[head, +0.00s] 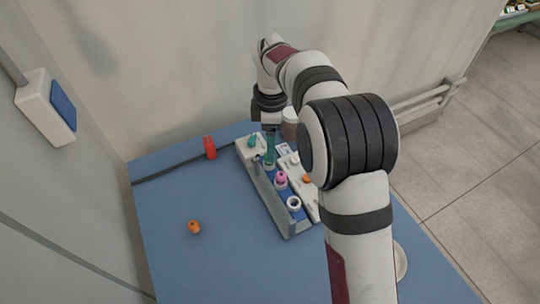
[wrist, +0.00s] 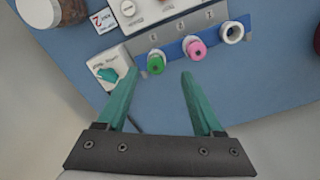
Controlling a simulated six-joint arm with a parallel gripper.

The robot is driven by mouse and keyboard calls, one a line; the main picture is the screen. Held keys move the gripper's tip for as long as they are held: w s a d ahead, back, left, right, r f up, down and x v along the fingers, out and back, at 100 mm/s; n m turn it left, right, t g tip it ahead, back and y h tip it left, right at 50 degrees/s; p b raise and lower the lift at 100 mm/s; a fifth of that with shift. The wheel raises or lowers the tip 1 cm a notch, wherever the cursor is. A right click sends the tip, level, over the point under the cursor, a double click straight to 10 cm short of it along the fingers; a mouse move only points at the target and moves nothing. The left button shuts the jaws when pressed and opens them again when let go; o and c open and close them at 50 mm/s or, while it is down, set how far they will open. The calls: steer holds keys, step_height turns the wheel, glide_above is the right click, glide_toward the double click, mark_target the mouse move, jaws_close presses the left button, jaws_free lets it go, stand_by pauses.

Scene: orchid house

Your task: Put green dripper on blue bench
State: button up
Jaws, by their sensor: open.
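The green dripper (wrist: 156,64) sits in the first place of a grey and blue rack, beside a pink dripper (wrist: 196,48) and a white one or empty white collar (wrist: 232,33). In the head view the rack (head: 265,195) stands on the blue bench (head: 165,200). My gripper (wrist: 159,74) is open, its teal fingers pointing at the rack. The green dripper shows between the fingertips in the wrist view, with gaps on both sides; I cannot tell the remaining height.
A white box with a teal knob (wrist: 107,74) stands close beside the left finger. A white panel (wrist: 150,12) and a brown jar (head: 290,122) are behind the rack. A red bottle (head: 210,147) and an orange piece (head: 194,227) stand on the bench's left side, with free room around them.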

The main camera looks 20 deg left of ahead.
steer(key=f, duration=0.5)
steer(key=shift+w+a+f, duration=0.1)
steer(key=shift+w+a, duration=0.1)
steer(key=shift+a, duration=0.1)
jaws_close()
